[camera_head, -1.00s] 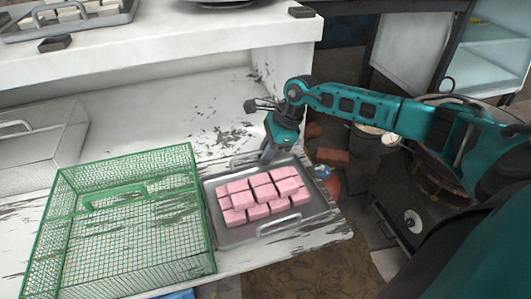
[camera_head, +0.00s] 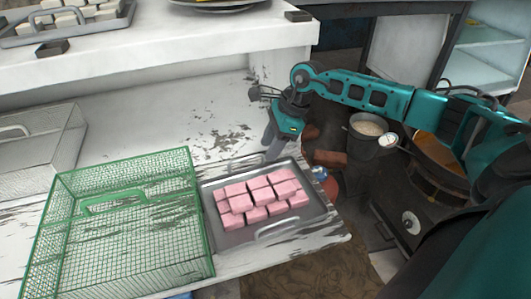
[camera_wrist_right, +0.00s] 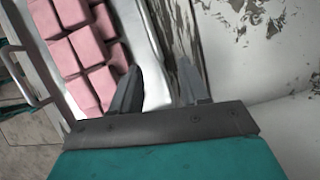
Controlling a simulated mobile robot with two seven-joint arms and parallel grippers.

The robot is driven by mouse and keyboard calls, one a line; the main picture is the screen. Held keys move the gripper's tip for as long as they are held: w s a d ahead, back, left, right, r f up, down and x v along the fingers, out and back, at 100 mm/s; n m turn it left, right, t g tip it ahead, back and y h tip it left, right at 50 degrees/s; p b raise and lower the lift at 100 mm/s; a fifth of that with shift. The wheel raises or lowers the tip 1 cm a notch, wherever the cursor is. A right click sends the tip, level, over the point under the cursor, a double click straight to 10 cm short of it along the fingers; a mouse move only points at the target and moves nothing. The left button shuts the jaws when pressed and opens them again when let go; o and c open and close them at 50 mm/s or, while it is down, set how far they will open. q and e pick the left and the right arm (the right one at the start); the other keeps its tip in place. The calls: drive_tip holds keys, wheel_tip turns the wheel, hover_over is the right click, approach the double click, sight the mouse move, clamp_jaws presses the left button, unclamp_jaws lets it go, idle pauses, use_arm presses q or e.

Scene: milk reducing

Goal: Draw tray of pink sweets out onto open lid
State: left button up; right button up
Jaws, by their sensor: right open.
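The grey metal tray (camera_head: 300,235) of pink sweets (camera_head: 262,200) lies flat on a worn white board (camera_head: 320,240), right of a green wire basket. Its near-side handle (camera_head: 277,228) faces the front. My right gripper (camera_head: 274,150) points down at the tray's far rim. In the right wrist view my right gripper (camera_wrist_right: 160,66) is open, one finger on the sweets' side and one outside, with the tray rim (camera_wrist_right: 148,35) running toward the gap between them. Whether the fingers touch the rim cannot be told. My left gripper is not in view.
The green wire basket (camera_head: 120,225) stands close to the tray's left. A pale wire basket (camera_head: 40,145) is farther left. A raised white shelf (camera_head: 170,45) carries trays at the back. Floor clutter with a bucket (camera_head: 370,130) lies right, beyond the board's edge.

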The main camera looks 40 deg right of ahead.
drive_tip(key=v, duration=0.8)
drive_tip(key=shift+r, duration=0.35)
drive_tip(key=shift+s, duration=0.1)
